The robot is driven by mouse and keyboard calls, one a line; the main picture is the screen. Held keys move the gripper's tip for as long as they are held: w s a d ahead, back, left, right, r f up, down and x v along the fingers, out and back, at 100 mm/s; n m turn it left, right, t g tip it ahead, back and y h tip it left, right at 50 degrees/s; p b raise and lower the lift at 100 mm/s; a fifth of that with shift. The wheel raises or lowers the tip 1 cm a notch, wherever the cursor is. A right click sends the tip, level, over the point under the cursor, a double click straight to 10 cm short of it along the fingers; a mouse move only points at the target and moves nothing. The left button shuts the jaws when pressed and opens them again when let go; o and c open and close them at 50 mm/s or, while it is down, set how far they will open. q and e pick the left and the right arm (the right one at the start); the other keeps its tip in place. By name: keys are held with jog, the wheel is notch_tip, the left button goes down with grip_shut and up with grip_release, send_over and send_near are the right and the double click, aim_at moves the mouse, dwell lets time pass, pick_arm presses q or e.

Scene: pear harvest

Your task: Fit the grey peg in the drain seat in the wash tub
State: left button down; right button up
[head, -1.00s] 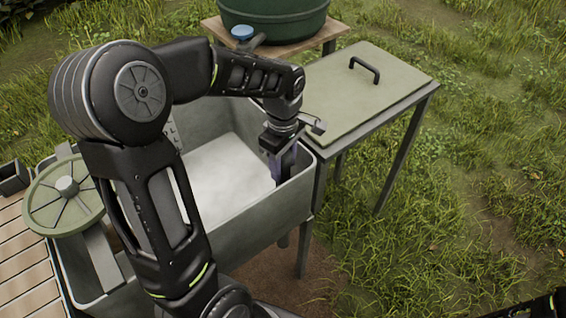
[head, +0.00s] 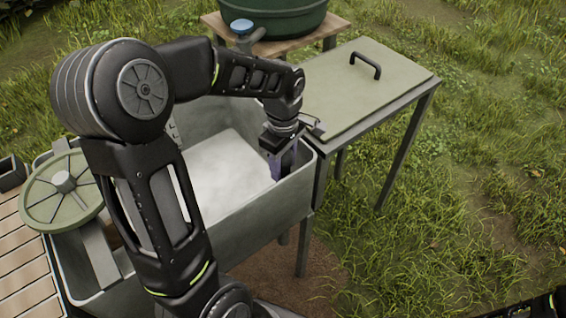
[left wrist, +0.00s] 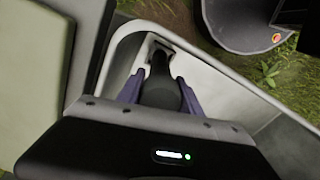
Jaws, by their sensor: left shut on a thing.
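The wash tub (head: 262,215) is a pale grey rectangular basin. My left gripper (head: 283,168) reaches down inside its right end, close to the wall. In the left wrist view, the gripper's purple fingers (left wrist: 158,92) are shut on the dark grey peg (left wrist: 161,70). The peg's narrow end points at the drain seat (left wrist: 150,45), a small squarish fitting in the tub's corner. The peg's end overlaps the seat in this view, and I cannot tell whether it is in it or just above it. The peg is hidden in the head view. My right gripper is not in view.
A table with a handled green-grey top (head: 362,90) stands right beside the tub. A green barrel (head: 275,18) and a blue-topped tap (head: 242,27) are behind. A round green spoked wheel (head: 45,208) sits at the tub's left end. Grass lies to the right.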

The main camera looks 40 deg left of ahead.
pick_arm(q)
jog(key=shift+f, duration=0.2)
dwell(0.3)
jog(key=shift+f+b, duration=0.25)
jog(key=shift+b, duration=0.1)
jog(key=c, duration=0.7)
grip_release()
jog(key=shift+o, duration=0.3)
jog(key=o, duration=0.4)
jog(key=shift+r, duration=0.15)
